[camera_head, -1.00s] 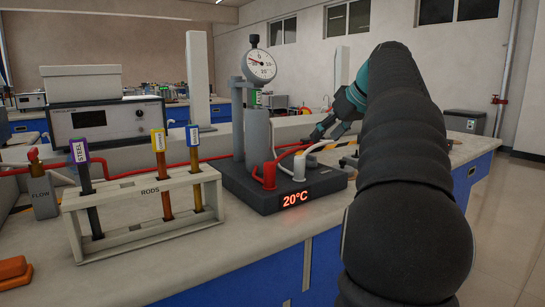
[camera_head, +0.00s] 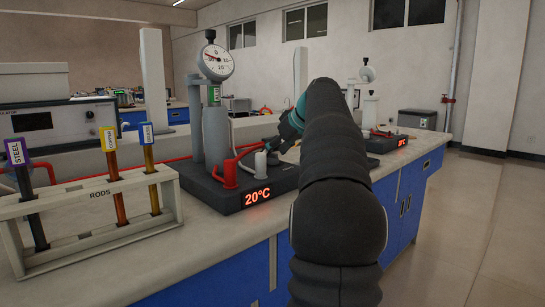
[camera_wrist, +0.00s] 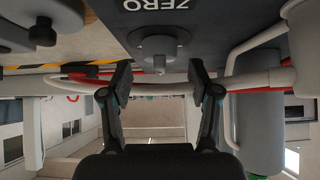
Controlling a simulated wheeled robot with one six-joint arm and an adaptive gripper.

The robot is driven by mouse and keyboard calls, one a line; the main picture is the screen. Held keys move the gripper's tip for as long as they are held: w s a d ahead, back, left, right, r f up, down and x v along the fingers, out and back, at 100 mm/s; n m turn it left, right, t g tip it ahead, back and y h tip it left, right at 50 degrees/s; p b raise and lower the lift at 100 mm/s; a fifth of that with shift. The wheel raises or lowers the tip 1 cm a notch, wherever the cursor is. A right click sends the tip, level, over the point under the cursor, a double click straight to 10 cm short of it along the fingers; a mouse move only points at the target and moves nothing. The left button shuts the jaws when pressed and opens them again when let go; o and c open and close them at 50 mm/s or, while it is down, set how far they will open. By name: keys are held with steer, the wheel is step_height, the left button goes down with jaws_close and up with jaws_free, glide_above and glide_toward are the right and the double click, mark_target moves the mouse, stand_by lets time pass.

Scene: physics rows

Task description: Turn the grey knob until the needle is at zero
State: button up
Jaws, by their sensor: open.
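The dial gauge (camera_head: 217,60) stands on a post on the dark base (camera_head: 225,196) with the red 20°C readout. Its needle points up and left, left of the top mark; the exact reading is too small to tell. In the wrist view, a grey knob (camera_wrist: 158,44) sticks out of a dark grey panel below the word ZERO. My gripper (camera_wrist: 160,68) is open, its two fingers on either side of the knob's line and apart from it, with nothing between them.
A rack (camera_head: 95,222) with several labelled rods stands left of the base. A second similar apparatus (camera_head: 369,105) stands farther right. Bare bench lies in front of the base.

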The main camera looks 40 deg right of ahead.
steer(key=shift+x, duration=1.05)
steer(key=c, duration=1.2)
steer(key=shift+o, duration=0.2)
steer(key=shift+m, duration=0.3)
steer(key=m+h, duration=0.2)
steer(key=shift+a+r+m+h, duration=0.1)
steer(key=shift+m+h, duration=0.2)
steer(key=shift+m+g+h+p, duration=0.7)
steer(key=shift+m+h, duration=0.5)
steer(key=shift+m, duration=0.5)
